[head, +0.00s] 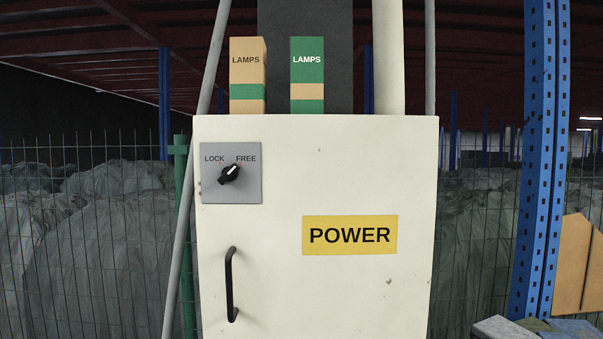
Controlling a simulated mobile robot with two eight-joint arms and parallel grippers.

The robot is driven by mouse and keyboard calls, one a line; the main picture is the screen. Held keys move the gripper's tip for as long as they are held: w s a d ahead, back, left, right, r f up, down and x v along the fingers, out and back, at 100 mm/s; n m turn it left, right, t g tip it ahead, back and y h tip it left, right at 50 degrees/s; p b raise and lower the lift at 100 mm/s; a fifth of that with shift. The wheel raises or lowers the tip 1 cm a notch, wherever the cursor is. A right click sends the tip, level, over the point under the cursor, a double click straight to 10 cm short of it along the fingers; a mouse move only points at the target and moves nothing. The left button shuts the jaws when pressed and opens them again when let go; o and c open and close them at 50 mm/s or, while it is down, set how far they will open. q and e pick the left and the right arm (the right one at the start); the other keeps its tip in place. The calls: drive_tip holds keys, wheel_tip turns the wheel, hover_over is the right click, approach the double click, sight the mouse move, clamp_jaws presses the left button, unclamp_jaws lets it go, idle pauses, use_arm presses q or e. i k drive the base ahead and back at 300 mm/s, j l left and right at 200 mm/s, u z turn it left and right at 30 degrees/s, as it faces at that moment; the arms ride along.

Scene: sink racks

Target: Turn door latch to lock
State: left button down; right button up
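The door latch is a black rotary knob (229,175) on a grey plate (246,193), at the upper left of a white cabinet door (330,170). The plate reads LOCK on the left and FREE on the right. The knob's white mark points up and right, toward FREE. Below the plate is a black vertical handle (231,285). The door looks closed. Neither of my grippers shows in the head view.
Two LAMPS boxes, one tan (247,73) and one green (307,75), stand on top of the cabinet. A yellow POWER label (350,235) is on the door. A blue perforated post (540,150) rises at the right. Wire fence stands behind.

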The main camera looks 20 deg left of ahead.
sight(230, 173)
drive_tip(key=i+j+z, duration=0.35)
drive_tip(key=i+j, duration=0.25)
drive_tip(key=j+u, duration=0.2)
drive_tip(key=j, duration=0.9)
